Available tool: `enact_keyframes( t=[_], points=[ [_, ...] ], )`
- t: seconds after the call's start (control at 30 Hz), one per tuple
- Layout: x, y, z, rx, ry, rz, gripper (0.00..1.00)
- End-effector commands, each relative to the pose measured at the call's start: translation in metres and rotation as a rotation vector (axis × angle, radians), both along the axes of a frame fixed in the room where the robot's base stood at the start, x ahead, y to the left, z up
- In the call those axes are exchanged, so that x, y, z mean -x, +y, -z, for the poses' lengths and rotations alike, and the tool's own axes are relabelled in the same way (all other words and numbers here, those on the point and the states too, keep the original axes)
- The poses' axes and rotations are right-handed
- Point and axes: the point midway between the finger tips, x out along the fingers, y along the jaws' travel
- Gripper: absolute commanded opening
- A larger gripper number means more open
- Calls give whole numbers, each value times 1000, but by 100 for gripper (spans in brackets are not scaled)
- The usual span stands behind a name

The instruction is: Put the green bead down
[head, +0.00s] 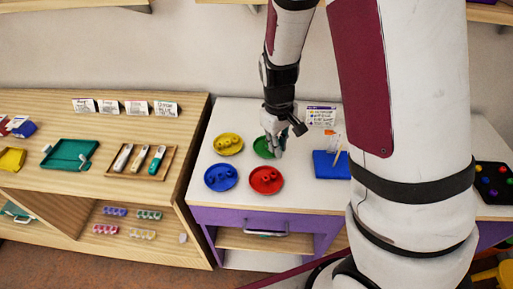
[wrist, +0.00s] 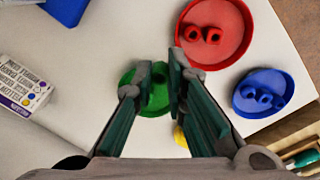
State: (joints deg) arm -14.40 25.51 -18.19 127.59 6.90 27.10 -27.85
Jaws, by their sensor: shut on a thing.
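My gripper (head: 276,152) is over the green dish (head: 262,147) on the white table. In the wrist view, my gripper (wrist: 160,72) is shut on a green bead (wrist: 159,78), which shows between the fingertips. The green dish (wrist: 150,105) lies directly below and behind it in that view. Green on green makes the gap between bead and dish hard to judge. In the head view the fingers hide the bead.
Close around are a yellow dish (head: 228,144), a blue dish (head: 220,177) and a red dish (head: 266,180), each with beads. A blue mat (head: 331,165) and a small labelled box (head: 321,116) are to the right. A wooden shelf unit (head: 100,185) stands left.

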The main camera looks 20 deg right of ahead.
Motion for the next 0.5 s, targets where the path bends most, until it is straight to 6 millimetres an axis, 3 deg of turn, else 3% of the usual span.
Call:
enact_keyframes(
  t=[0.1, 0.3, 0.5],
  points=[
    [35, -6, 4, -10, 1, -152, 6],
    [78, -8, 9, -15, -4, -351, 6],
    [84, -7, 12, -14, -8, -420, 6]
  ],
)
